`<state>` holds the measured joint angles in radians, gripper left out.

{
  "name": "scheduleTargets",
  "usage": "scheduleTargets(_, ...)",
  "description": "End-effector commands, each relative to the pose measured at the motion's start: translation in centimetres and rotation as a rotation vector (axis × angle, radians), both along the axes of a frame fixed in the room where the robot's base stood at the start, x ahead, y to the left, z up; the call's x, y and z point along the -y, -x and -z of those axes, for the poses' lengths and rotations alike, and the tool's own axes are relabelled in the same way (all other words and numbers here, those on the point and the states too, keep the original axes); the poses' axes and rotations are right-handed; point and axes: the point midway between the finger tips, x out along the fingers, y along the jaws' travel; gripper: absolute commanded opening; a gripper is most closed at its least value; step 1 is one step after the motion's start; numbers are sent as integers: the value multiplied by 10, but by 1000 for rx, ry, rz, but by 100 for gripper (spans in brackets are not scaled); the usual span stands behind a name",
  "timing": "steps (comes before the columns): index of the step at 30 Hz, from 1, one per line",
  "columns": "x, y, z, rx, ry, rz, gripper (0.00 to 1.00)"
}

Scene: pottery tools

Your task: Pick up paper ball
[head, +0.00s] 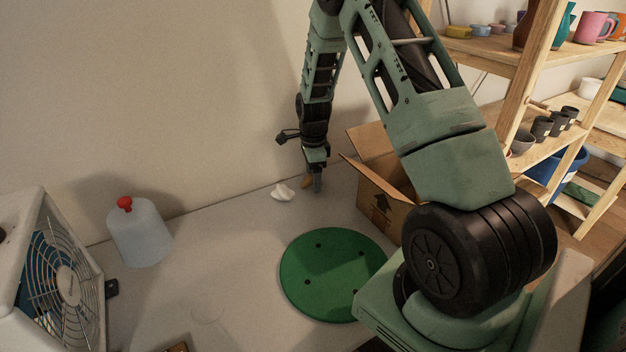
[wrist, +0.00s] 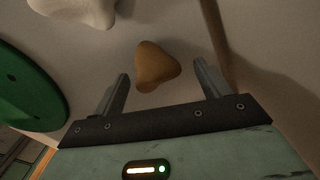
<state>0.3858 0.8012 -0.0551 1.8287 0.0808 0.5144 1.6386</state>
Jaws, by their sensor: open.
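A white crumpled paper ball (head: 283,192) lies on the table near the wall, left of my gripper (head: 313,184). In the wrist view the white ball (wrist: 78,8) is cut off by the top edge, left of the fingers. A small orange-brown rounded lump (wrist: 155,66) lies ahead of and between the two open fingers of my gripper (wrist: 160,78). The brown lump (head: 306,182) also shows in the head view, beside the fingertips and partly hidden by them. My gripper points down, low over the table, and holds nothing.
A green round disc (head: 325,270) lies in front of my gripper. An open cardboard box (head: 378,205) stands close on the right. A bottle with a red cap (head: 140,235) and a fan (head: 65,285) stand at the left. The wall is close behind.

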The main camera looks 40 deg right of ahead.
Motion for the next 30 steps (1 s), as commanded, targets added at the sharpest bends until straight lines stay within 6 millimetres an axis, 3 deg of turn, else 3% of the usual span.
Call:
scheduleTargets(10,0,0,9,1,0,-1,73)
scheduleTargets(15,0,0,8,1,1,-1,30)
scheduleTargets(26,0,0,7,1,1,-1,29)
scheduleTargets(30,0,-1,-8,3,2,-1,29)
